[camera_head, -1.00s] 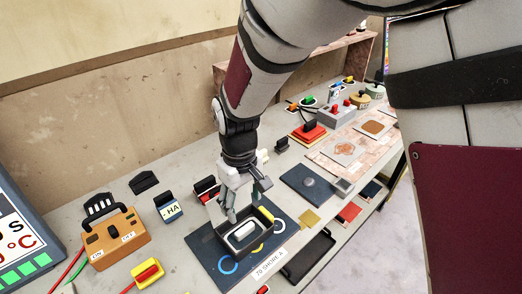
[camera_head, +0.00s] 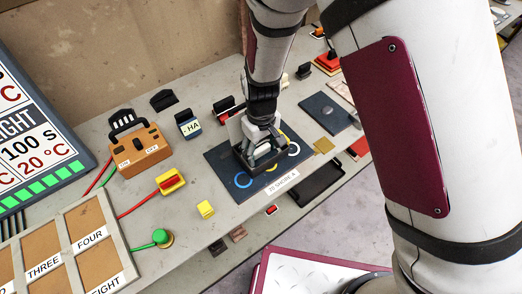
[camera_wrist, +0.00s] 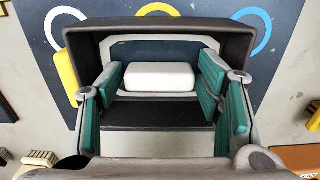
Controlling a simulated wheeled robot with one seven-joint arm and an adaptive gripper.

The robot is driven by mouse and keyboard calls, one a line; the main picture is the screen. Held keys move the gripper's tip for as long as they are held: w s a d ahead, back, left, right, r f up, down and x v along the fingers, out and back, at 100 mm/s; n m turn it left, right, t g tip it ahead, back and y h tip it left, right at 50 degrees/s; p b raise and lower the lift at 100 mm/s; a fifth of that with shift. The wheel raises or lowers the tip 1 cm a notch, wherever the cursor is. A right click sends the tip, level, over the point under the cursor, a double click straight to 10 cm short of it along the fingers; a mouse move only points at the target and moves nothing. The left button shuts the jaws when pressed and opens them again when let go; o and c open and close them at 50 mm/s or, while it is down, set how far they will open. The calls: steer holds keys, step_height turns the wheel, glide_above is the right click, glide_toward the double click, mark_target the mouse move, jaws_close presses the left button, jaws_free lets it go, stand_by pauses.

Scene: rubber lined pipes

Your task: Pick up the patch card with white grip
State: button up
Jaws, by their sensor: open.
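The patch card with the white grip (camera_wrist: 160,76) lies inside a dark open-topped box (camera_wrist: 160,27). The grip is a white rounded block in the middle of the wrist view. My gripper (camera_wrist: 162,84) is open, with teal-padded fingers to the left and right of the white grip and small gaps on both sides. The fingers reach down inside the box walls. In the head view my gripper (camera_head: 262,148) is over the box and hides the card. The box stands on a dark blue mat (camera_head: 222,168) with coloured rings.
A "70 SHORE A" label (camera_head: 283,184) lies at the mat's front edge. An orange box (camera_head: 140,152), a "-HA" block (camera_head: 189,127) and a red-and-yellow block (camera_head: 171,182) stand to the left. A black tray (camera_head: 318,186) is at the right. Bare bench shows left of the mat.

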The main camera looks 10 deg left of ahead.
mark_target(261, 148)
steer(key=c, duration=0.9)
steer(key=shift+c, duration=0.2)
step_height(261, 148, up, 10)
steer(key=shift+r, duration=0.1)
steer(key=shift+o, duration=1)
steer(key=shift+c, duration=0.3)
